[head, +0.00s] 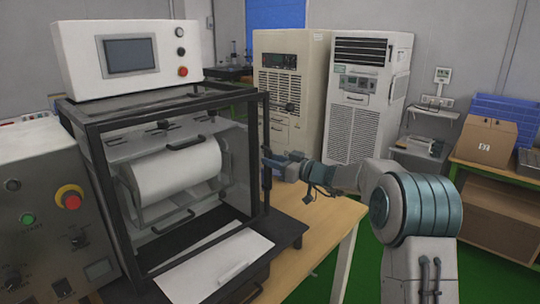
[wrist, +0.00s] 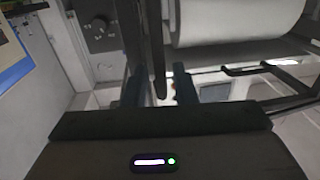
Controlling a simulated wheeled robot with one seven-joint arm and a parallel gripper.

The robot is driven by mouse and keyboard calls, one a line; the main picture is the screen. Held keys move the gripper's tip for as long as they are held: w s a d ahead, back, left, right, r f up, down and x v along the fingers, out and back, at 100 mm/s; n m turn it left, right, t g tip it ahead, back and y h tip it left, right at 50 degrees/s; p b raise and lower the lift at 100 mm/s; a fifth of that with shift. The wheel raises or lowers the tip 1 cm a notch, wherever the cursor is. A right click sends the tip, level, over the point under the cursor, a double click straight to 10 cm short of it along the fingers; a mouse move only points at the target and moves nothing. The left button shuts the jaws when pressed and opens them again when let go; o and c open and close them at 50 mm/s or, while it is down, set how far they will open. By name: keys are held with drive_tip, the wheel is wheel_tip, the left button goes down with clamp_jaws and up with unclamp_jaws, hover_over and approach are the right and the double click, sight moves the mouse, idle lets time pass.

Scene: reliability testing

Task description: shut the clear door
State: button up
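The clear door (head: 266,115) appears as a black-framed see-through panel on the front of the test machine, with a white roller behind it. I cannot tell how far ajar it stands. My gripper (head: 272,162) is beside the frame's right upright, near a dark upright handle (head: 266,183). In the wrist view my gripper's two fingers (wrist: 159,88) stand apart, and the lower end of a dark bar (wrist: 158,65) shows between or just beyond them. I cannot tell whether they touch it.
White papers (head: 215,265) lie on the black ledge at the machine's front. A wooden table (head: 325,225) stands beneath my arm. A grey control panel (head: 45,215) with a red button is at left. Two tall cabinets (head: 365,95) stand behind, and cardboard boxes (head: 485,142) at right.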

drive_tip(key=shift+w+a, duration=0.35)
drive_tip(key=shift+a, duration=0.25)
